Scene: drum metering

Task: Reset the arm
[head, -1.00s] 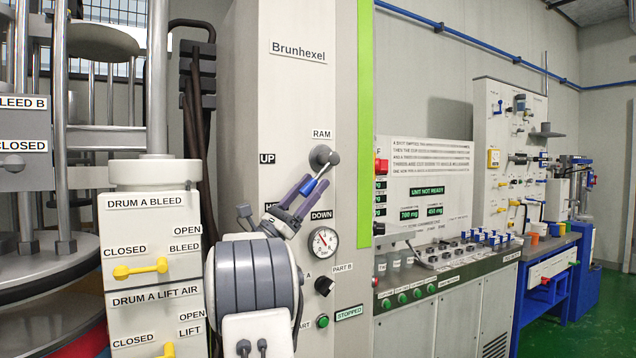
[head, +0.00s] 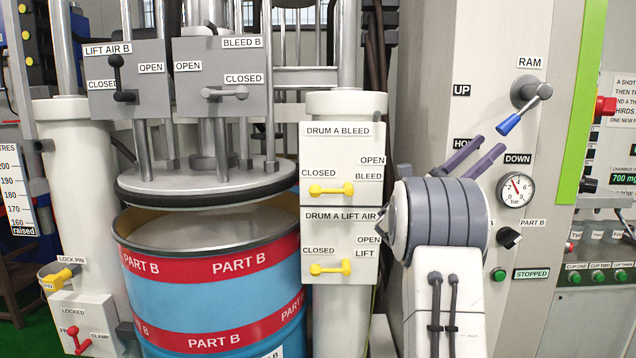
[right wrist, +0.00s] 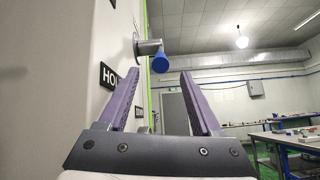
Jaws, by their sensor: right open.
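The RAM lever (head: 523,110) is on the pale cabinet, between the UP and DOWN labels. Its blue-tipped handle slants down and to the left, nearer DOWN and HOLD. My right gripper (head: 493,142) is open and empty, its purple fingers pointing up and right just below the blue tip. In the right wrist view the blue tip (right wrist: 160,64) shows beyond and between the spread fingers (right wrist: 160,74), apparently clear of them. The gripper covers part of the HOLD label. My left gripper is not in view.
A pressure gauge (head: 515,190), a black knob (head: 509,237) and a green button (head: 498,275) sit close right of my gripper. The Drum A valve box (head: 341,230) with yellow levers stands left. A blue PART B drum (head: 200,310) stands under a raised plate (head: 205,188).

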